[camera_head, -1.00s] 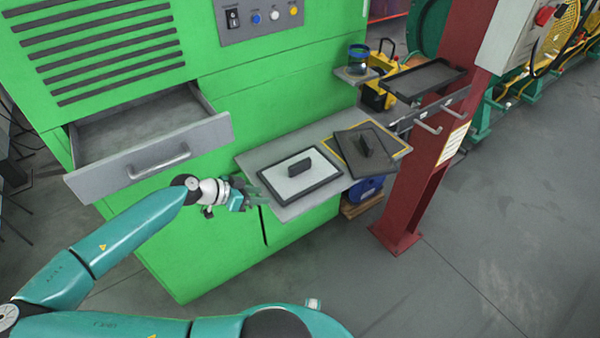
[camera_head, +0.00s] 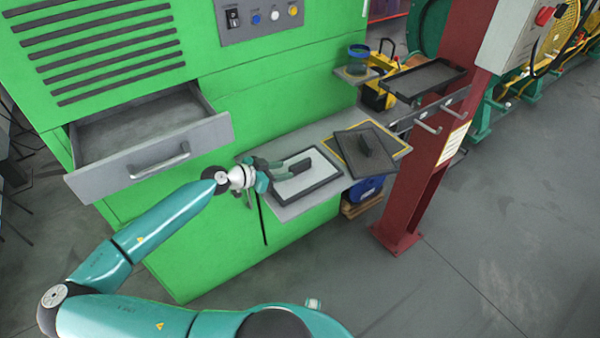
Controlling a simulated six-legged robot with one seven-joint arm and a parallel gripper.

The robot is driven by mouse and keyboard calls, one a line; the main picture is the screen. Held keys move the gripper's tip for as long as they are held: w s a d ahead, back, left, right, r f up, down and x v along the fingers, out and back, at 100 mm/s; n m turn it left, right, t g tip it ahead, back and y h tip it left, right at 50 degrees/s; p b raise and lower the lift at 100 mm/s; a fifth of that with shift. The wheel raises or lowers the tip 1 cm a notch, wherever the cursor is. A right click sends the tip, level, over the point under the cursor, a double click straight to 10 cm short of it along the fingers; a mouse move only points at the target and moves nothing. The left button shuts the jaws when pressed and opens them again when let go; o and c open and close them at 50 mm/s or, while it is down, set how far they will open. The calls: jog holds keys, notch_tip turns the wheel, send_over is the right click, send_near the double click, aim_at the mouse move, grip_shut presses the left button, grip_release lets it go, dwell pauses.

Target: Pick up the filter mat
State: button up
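A pale filter mat (camera_head: 312,181) in a dark frame with a dark handle (camera_head: 300,167) on top lies flat on the left part of a grey shelf on the green machine. My gripper (camera_head: 281,169) reaches over the mat's left side from the left. Its two fingers look parted and point at the handle's left end. They are at or very close to the handle; contact is too small to tell. The fingers hide part of the mat's left edge.
A dark panel with a handle (camera_head: 366,152) lies right of the mat, on a yellow-edged piece. An open grey drawer (camera_head: 150,150) juts out at the left, near my arm. A red post (camera_head: 415,190) stands right. A dark tray (camera_head: 425,78) and a jar (camera_head: 358,60) sit behind.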

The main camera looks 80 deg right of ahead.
aim_at(289, 169)
jog(key=x, duration=0.4)
jog(key=shift+s+d+f, duration=0.15)
jog(key=shift+s, duration=0.15)
jog(key=shift+c, duration=0.2)
grip_shut()
